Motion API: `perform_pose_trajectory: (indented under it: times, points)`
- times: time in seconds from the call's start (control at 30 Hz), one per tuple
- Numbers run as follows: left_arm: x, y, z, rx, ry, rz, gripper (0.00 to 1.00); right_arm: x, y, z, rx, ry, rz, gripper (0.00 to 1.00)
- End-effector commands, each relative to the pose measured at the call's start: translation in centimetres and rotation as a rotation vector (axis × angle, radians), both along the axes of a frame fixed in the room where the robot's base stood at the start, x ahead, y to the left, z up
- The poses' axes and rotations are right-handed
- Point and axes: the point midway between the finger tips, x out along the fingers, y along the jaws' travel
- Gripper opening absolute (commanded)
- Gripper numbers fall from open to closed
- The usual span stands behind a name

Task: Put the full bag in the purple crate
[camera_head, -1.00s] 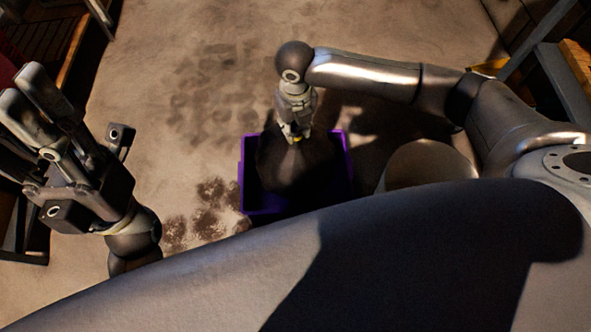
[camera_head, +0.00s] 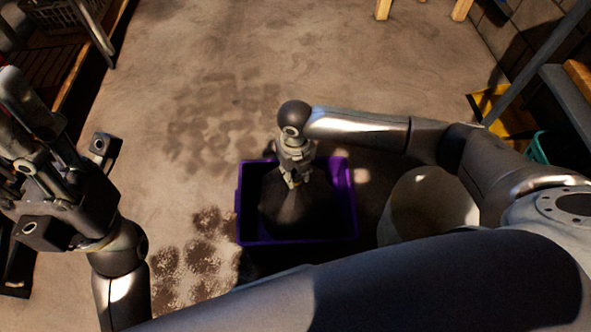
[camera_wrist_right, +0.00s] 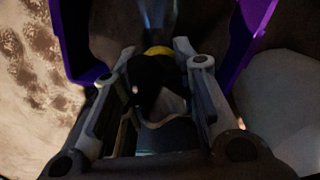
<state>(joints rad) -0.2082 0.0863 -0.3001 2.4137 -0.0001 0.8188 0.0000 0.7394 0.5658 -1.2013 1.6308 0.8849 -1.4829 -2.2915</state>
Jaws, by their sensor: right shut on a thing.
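The purple crate (camera_head: 353,200) stands on the floor in the middle of the head view. A dark full bag (camera_head: 296,212) is inside the crate's outline, upright, with its gathered top upward. My right gripper (camera_head: 293,182) is above it, pointing down and shut on the bag's top. In the right wrist view the bag's dark neck with a yellow band (camera_wrist_right: 158,52) lies between the fingers, and purple crate walls (camera_wrist_right: 75,45) show on both sides. I cannot tell whether the bag rests on the crate's bottom. My left gripper (camera_head: 22,135) is at the left, empty, its fingers apart.
A pale round bin (camera_head: 428,205) stands just right of the crate. A wooden rack (camera_head: 60,75) is at the far left. A yellow-and-black marking (camera_head: 505,110) and a teal container (camera_head: 540,147) are at the right. The floor behind the crate is clear.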

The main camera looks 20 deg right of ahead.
Motion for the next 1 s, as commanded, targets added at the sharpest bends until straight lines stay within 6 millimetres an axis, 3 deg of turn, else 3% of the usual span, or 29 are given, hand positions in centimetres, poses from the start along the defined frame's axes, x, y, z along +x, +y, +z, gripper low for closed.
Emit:
perform_pose_trajectory:
  times: [0.27, 0.3, 0.47, 0.8, 0.93, 1.0]
  points:
    - [0.0, 0.0, 0.1, 0.0, 0.0, 0.0, 0.4, 0.2, 0.1, 0.0, 0.002, -0.004, 0.0, 0.0]
    - [0.0, 0.0, 0.0, 0.0, 0.0, 0.0, 0.4, 0.0, 0.0, -0.2, 0.0, 0.0, 0.0, 0.3]
    - [0.0, 0.0, 0.1, 0.0, 0.0, 0.0, 0.4, 0.0, 0.0, -0.2, 0.0, 0.0, 0.0, 0.49]
    - [0.0, 0.0, 0.0, -0.001, -0.001, -0.001, 0.4, 0.0, 0.0, 0.0, 0.0, 0.0, 0.0, 0.49]
    - [-0.2, 0.1, 0.7, -0.003, -0.004, -0.001, 0.4, 0.1, 0.0, 1.3, 0.001, -0.001, -0.001, 0.49]
    - [-0.2, 0.1, -0.2, -0.001, 0.039, -0.001, 0.4, 0.1, 0.0, 2.4, 0.002, -0.002, 0.0, 0.49]
